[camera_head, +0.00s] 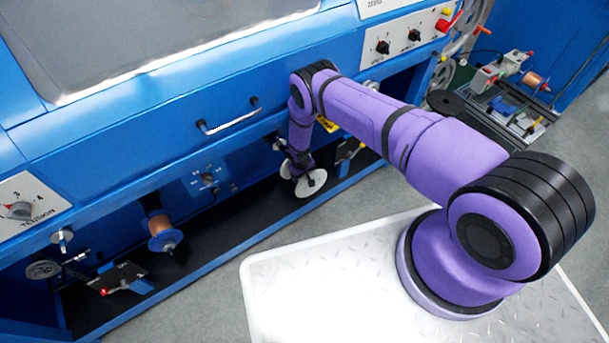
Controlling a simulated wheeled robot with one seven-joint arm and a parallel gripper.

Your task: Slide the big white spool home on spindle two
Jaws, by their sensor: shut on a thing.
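The big white spool (312,184) is in the lower bay of the blue machine, its round white flange facing out toward me. Another pale edge of it shows behind, at the left. My gripper (300,166) is at the end of the purple arm, right at the spool, and is shut on it. The fingers are small and dark here and partly covered by the arm. Spindle two cannot be made out; the spool and my arm hide that spot, so I cannot tell how far the spool sits on it.
A copper-wire spool (161,233) is mounted in the bay to the left. A drawer handle (228,118) sticks out from the blue front above. A small knob panel (207,179) lies left of my gripper. A blue rail (250,240) runs along the bay's lower front edge.

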